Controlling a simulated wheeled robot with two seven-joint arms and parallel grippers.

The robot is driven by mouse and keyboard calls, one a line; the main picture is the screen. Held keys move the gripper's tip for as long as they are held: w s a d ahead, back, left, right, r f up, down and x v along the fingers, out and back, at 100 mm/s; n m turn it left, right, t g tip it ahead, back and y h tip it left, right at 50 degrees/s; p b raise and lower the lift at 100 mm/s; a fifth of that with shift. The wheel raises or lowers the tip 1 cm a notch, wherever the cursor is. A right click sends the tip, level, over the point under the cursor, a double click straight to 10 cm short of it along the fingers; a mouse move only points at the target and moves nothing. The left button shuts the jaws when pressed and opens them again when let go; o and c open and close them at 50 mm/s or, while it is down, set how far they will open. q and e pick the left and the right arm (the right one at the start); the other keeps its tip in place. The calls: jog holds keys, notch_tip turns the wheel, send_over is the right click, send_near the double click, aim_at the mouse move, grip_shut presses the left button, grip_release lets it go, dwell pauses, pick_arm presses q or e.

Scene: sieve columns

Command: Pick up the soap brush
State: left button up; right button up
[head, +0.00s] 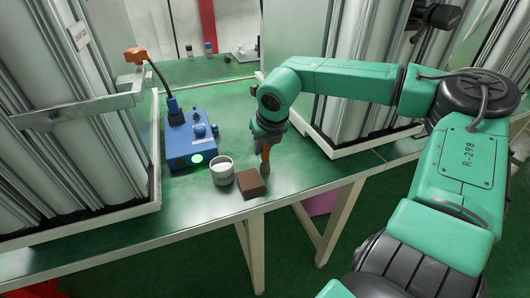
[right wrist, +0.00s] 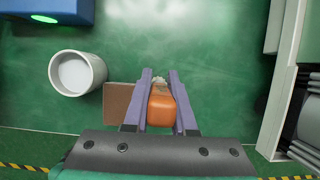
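The soap brush (head: 265,159) stands upright over the green table, with its orange handle below my right gripper (head: 267,146). In the right wrist view the orange handle (right wrist: 161,110) fills the room between the two purple fingers of my right gripper (right wrist: 160,85), with no clear gap on either side. Pale bristles show past it, near the fingertips. The gripper looks shut on the handle. The brush's lower end is at or very close to the table top; contact cannot be told. My left gripper is not in view.
A brown block (head: 250,183) lies just left of the brush, with a white cup (head: 222,171) beside it. A blue device (head: 190,142) with a green light stands behind the cup. Sieve columns on white bases (head: 335,148) stand on both sides. The table's front edge is close.

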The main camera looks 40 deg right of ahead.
grip_shut()
